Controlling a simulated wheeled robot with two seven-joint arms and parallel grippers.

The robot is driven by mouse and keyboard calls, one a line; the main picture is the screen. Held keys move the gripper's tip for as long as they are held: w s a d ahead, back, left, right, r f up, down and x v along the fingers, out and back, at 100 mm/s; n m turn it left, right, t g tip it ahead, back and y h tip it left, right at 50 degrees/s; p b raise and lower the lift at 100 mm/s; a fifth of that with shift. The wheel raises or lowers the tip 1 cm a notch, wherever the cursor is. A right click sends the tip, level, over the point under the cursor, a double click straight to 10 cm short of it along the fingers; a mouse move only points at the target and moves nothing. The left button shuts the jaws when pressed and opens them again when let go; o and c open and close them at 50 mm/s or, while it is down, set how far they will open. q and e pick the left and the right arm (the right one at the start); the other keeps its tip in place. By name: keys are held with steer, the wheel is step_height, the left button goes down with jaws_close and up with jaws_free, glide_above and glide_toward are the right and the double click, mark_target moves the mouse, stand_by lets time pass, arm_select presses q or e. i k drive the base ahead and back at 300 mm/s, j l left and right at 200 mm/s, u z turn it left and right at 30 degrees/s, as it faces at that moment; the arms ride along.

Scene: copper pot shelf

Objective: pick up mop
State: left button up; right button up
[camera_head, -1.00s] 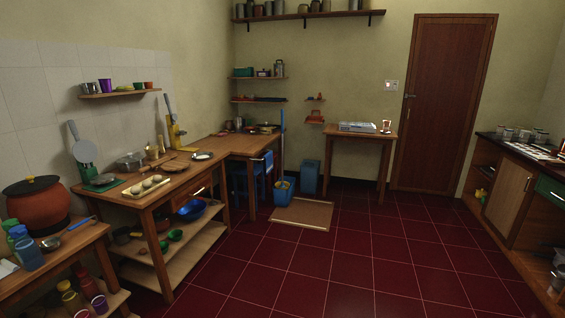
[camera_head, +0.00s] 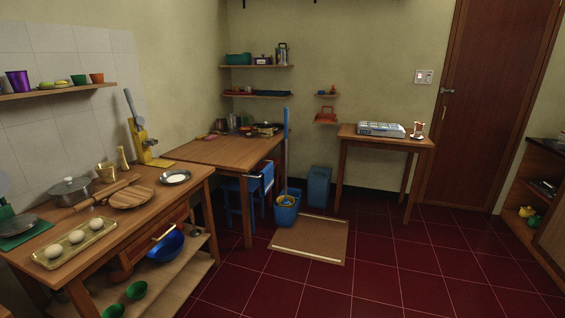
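The mop (camera_head: 286,150) shows in the head view as a thin blue upright handle near the far left corner. Its lower end goes down into a blue bucket (camera_head: 287,212) on the floor, where something yellow shows at the rim. The mop head itself is not clearly visible. The mop stands just right of the wooden corner table, close to its edge. Neither of my grippers is in view.
The corner table (camera_head: 215,150) and a blue chair (camera_head: 236,197) stand left of the bucket. A blue bin (camera_head: 319,186) is behind it, and a brown mat (camera_head: 311,237) lies in front. Red tiled floor (camera_head: 390,265) is clear to the right.

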mark_target(285, 202)
steer(key=i, duration=0.95)
steer(key=i+z, duration=0.1)
steer(key=i, duration=0.8)
steer(key=i+j, duration=0.15)
steer(key=i, duration=0.8)
